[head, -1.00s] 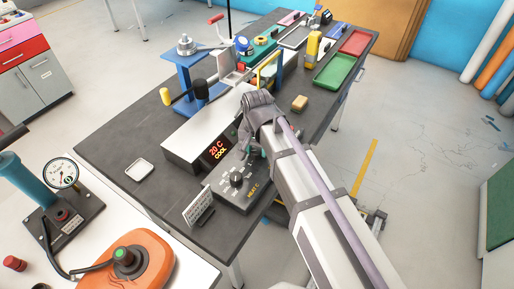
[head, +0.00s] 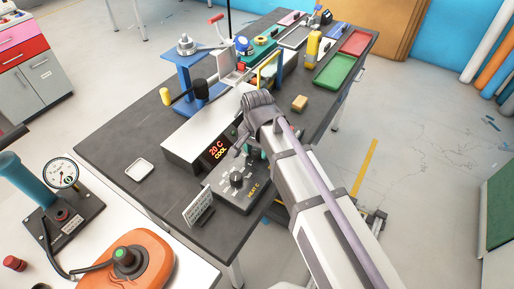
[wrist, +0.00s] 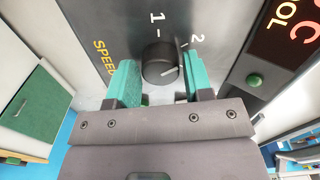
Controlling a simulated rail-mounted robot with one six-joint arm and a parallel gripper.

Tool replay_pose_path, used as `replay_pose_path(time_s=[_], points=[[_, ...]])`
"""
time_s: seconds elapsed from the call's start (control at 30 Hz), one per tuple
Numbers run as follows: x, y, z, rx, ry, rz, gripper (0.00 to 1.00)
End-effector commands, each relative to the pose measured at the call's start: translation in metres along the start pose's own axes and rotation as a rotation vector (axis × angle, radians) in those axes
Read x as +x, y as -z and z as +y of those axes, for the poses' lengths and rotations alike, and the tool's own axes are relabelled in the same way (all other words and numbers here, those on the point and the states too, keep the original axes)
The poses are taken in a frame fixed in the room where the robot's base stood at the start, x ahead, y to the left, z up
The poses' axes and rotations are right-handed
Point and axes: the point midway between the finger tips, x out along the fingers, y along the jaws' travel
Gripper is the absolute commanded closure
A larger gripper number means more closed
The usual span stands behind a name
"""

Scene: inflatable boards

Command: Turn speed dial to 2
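The speed dial (wrist: 158,64) is a dark round knob on a grey panel (wrist: 110,22) in the wrist view. Yellow "SPEED" lettering is at its left, with a white 1 above it and a white 2 at its upper right. A white line shows on the knob's lower right; I cannot tell its exact setting. My gripper (wrist: 158,80) has its teal fingers apart on either side of the knob, with narrow gaps visible. In the head view my gripper (head: 246,146) is over the control unit, and the speed dial is hidden there.
A lit display (head: 215,150) reads "20 C COOL". A HEAT dial (head: 237,179) sits nearer the front on the unit. A green button (wrist: 254,80) is right of my fingers. A yellow sponge (head: 300,103) lies behind.

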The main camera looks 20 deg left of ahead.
Motion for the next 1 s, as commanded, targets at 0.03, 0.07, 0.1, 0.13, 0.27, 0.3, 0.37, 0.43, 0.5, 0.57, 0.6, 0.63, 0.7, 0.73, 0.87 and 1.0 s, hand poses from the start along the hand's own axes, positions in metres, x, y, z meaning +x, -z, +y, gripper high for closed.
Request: replay_pose_path(time_s=[0.03, 0.07, 0.1, 0.13, 0.27, 0.3, 0.37, 0.43, 0.5, 0.57, 0.6, 0.63, 0.7, 0.73, 0.87, 1.0], points=[[0.0, 0.0, 0.0, 0.0, 0.0, 0.0, 0.49], [0.0, 0.0, 0.0, 0.0, 0.0, 0.0, 0.46], [0.0, 0.0, 0.0, 0.0, 0.0, 0.0, 0.42], [0.0, 0.0, 0.0, 0.0, 0.0, 0.0, 0.39], [0.0, 0.0, 0.0, 0.0, 0.0, 0.001, 0.36], [0.0, 0.0, 0.0, 0.0, 0.001, 0.001, 0.36], [0.0, 0.0, 0.0, 0.0, 0.001, 0.001, 0.36], [-0.003, 0.0, 0.0, 0.0, 0.001, 0.001, 0.36], [-0.01, 0.0, 0.0, 0.0, 0.001, 0.001, 0.36], [-0.02, 0.0, 0.0, -0.001, 0.001, 0.001, 0.36], [-0.029, 0.0, 0.0, -0.001, 0.001, 0.001, 0.36], [-0.035, 0.0, 0.0, -0.001, 0.001, 0.001, 0.36], [-0.054, 0.0, 0.0, -0.001, 0.001, 0.001, 0.36], [-0.062, 0.0, 0.0, 0.0, 0.0, 0.001, 0.36], [-0.094, 0.0, 0.0, 0.0, 0.0, 0.001, 0.36], [-0.111, 0.0, 0.0, 0.0, 0.0, 0.001, 0.36]])
